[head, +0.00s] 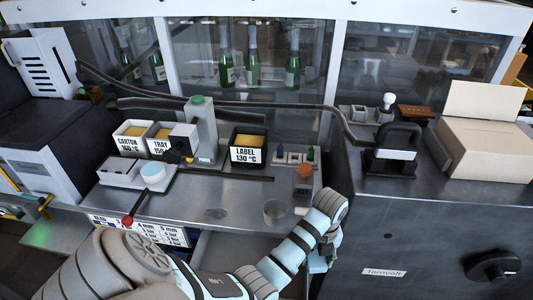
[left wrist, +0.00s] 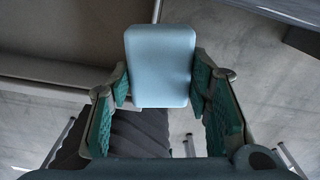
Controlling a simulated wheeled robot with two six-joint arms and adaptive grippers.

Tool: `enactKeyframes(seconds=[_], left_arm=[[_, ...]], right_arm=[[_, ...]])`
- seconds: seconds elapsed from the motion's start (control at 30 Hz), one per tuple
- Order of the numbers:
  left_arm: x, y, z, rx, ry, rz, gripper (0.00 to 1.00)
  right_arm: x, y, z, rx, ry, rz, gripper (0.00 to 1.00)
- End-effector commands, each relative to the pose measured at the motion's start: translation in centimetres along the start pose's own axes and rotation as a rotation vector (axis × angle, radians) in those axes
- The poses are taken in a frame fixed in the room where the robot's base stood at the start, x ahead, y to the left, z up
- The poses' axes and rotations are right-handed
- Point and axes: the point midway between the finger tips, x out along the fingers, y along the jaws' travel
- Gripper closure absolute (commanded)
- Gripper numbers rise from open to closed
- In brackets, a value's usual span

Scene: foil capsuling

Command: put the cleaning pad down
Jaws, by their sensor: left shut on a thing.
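A light blue, block-shaped cleaning pad (left wrist: 160,65) with rounded corners is between the green-padded fingers of my left gripper (left wrist: 162,85) in the left wrist view. The gripper is shut on it, and the pad sticks out past the fingers. Grey floor shows below and around the pad. In the head view my left arm reaches across the lower middle, and its wrist bends down in front of the bench's front edge. My right gripper is not in view.
The metal bench (head: 225,205) holds a LABEL bin (head: 247,155), a CARTON bin (head: 131,145), a clear cup (head: 275,212) and an orange-topped item (head: 305,174). A cardboard box (head: 485,145) stands at right. Bare bench top lies left of the cup.

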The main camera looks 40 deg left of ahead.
Motion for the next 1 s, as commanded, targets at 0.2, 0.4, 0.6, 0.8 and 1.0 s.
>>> enactKeyframes(seconds=[0.2, 0.4, 0.6, 0.8, 1.0], left_arm=[[-5.5, 6.6, 2.0, 0.134, -0.007, 0.002, 0.85], [-3.5, 9.2, 2.2, 0.201, -0.002, 0.006, 0.85], [4.4, 9.1, 2.2, 0.198, 0.001, 0.007, 0.85], [9.6, 8.9, 2.3, 0.2, -0.003, 0.005, 0.85], [13.0, 8.8, 2.4, 0.202, -0.004, 0.004, 0.85]], right_arm=[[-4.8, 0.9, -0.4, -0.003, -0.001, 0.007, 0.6], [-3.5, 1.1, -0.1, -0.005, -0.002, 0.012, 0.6], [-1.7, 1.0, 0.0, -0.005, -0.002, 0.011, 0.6], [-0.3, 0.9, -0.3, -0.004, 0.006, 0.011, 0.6], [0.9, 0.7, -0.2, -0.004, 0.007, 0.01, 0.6]])
